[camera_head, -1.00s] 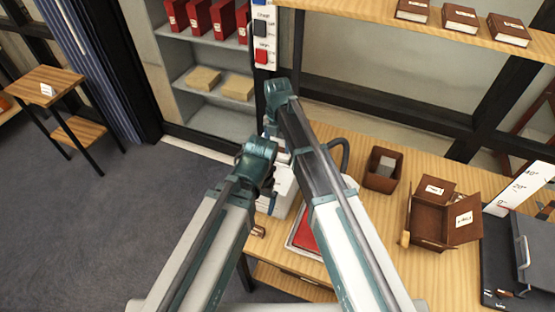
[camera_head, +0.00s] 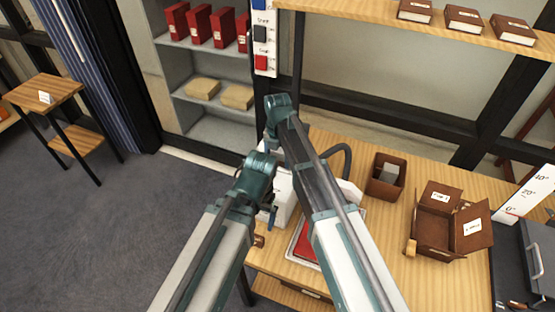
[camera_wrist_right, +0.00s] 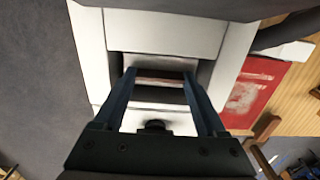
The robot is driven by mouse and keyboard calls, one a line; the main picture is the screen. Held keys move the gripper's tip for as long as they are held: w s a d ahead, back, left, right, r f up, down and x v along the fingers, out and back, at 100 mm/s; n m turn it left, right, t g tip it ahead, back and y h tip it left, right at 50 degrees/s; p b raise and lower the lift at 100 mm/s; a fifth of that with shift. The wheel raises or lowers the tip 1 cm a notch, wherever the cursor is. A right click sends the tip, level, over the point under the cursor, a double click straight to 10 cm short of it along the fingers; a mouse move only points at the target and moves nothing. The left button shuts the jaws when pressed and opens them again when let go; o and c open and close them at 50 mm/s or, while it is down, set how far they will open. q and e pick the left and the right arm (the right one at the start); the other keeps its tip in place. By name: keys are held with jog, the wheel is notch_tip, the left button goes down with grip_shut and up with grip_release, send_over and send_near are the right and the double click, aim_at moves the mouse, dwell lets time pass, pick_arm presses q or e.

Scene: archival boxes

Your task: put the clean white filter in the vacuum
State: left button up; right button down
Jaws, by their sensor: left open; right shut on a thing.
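The white vacuum (camera_head: 283,207) stands on the wooden table, partly hidden behind my arms. Its white casing (camera_wrist_right: 170,33) with a recessed opening fills the middle of the right wrist view. My right gripper (camera_wrist_right: 160,80) points into that opening and is shut on a pale piece, seemingly the white filter (camera_wrist_right: 158,63), with a finger on each side. How deep the filter sits I cannot tell. In the head view my right gripper is hidden behind the arm. My left gripper (camera_head: 270,214) hangs open by the vacuum's left side, mostly hidden by its own wrist.
An open brown box (camera_head: 434,239) is to the right. A red-surfaced tray (camera_head: 306,250) lies in front of the vacuum, and a dark hose (camera_head: 347,160) arches behind it.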

grip_release()
notch_tip(320, 180, up, 12)
jog(key=p, duration=1.2)
notch_tip(320, 180, down, 12)
jog(key=b, duration=1.2)
jog(key=shift+f, duration=0.1)
